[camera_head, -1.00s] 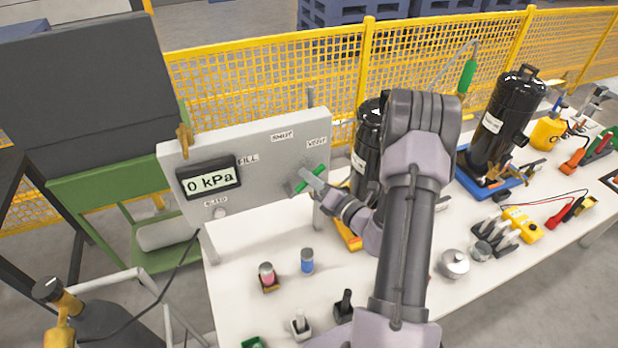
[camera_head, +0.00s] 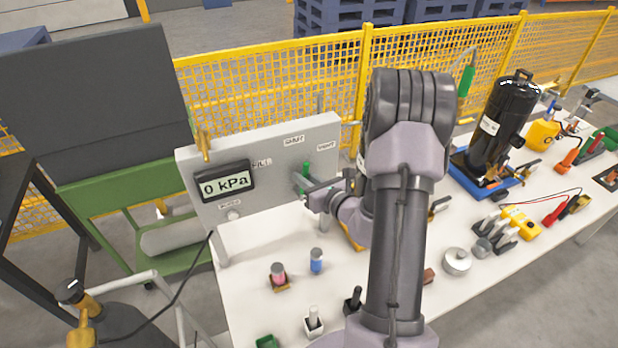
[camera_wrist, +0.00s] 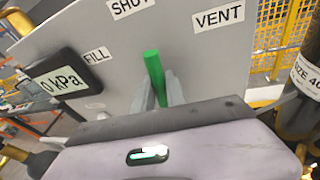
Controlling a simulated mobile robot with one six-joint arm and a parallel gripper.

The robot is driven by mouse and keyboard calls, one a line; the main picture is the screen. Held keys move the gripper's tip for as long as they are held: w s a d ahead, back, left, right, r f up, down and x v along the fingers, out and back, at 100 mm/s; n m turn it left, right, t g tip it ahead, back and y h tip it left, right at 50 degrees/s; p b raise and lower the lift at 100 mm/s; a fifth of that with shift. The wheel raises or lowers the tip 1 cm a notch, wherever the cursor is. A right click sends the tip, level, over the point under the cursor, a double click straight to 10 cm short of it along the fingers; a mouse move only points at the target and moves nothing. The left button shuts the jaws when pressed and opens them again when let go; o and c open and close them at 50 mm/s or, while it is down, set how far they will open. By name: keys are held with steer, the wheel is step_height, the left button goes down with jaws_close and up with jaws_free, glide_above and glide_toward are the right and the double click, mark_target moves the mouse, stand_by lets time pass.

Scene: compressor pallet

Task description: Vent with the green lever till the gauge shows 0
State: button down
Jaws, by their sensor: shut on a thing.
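The green lever (camera_wrist: 153,75) stands out from the grey panel, below and between the SHUT (camera_wrist: 130,6) and VENT (camera_wrist: 218,18) labels in the wrist view. My gripper (camera_wrist: 155,90) is shut on it, with a finger on each side. In the head view the lever (camera_head: 305,172) is nearly upright and points toward the SHUT label, and my gripper (camera_head: 306,188) is partly hidden by my arm. The gauge (camera_head: 225,182) on the panel reads 0 kPa. It also reads 0 kPa in the wrist view (camera_wrist: 64,81).
A black cylinder (camera_head: 498,120) stands in a blue tray to the right. A yellow mesh fence (camera_head: 270,90) runs behind.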

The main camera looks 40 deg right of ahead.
steer(key=shift+w+a+n, duration=0.1)
steer(key=shift+a+n, duration=0.3)
steer(key=shift+n, duration=0.1)
stand_by(0.3)
steer(key=c, duration=1.4)
jaws_free()
steer(key=shift+o, duration=0.2)
steer(key=p+v, duration=0.9)
steer(key=v, duration=0.8)
steer(key=shift+a+r+p, duration=0.25)
steer(key=shift+p, duration=0.05)
